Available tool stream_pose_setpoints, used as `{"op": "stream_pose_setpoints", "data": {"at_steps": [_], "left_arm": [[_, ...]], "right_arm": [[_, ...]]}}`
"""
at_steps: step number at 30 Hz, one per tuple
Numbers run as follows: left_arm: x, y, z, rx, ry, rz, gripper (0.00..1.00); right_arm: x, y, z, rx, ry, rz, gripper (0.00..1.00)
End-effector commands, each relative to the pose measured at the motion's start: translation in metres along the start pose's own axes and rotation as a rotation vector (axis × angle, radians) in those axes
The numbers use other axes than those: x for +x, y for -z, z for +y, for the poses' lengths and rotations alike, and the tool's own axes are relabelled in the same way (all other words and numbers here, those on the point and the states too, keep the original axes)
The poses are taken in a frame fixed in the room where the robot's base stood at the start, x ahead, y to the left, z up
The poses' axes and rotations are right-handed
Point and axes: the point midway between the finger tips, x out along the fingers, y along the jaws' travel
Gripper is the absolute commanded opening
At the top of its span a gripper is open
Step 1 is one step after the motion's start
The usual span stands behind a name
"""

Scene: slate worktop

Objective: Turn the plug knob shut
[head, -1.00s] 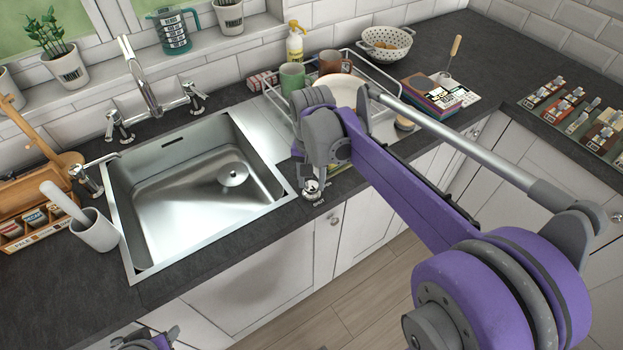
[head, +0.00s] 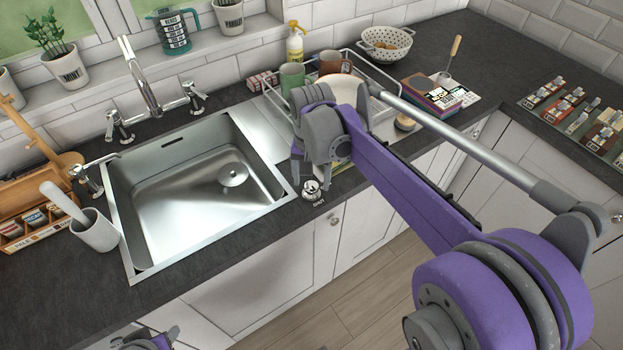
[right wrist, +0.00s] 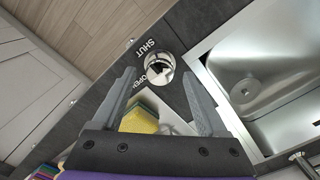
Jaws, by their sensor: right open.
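The plug knob (head: 311,190) is a small round chrome knob on the worktop, just right of the sink's front corner. In the right wrist view the knob (right wrist: 160,68) lies beyond and between my fingers, with SHUT and OPEN printed beside it. Where its pointer aims is hard to tell. My right gripper (head: 309,172) is open and empty above the knob, apart from it; its two spread fingers also show in the right wrist view (right wrist: 158,80). The round metal plug (head: 233,174) sits in the empty sink. My left gripper (head: 150,340) is partly cut off at the bottom edge.
The sink rim (head: 130,262) is left of the knob. A yellow and green sponge (right wrist: 140,117) lies near my right fingers. A dish rack (head: 362,62) with mugs stands behind. The worktop front edge is close to the knob.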

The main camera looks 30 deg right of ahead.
Motion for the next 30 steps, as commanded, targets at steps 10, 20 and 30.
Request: {"op": "stream_pose_setpoints", "data": {"at_steps": [10,20,30], "left_arm": [[-0.005,0.005,0.0,0.0,0.0,0.003,0.5],[-0.007,0.007,0.0,0.0,0.0,0.005,0.5],[-0.007,0.006,0.0,0.0,0.0,0.005,0.5]], "right_arm": [[-0.066,0.0,0.0,0.0,0.0,0.0,0.76],[-0.102,0.0,0.0,0.001,0.0,0.0,0.76],[-0.103,0.0,0.0,0.001,0.0,0.0,0.76]]}}
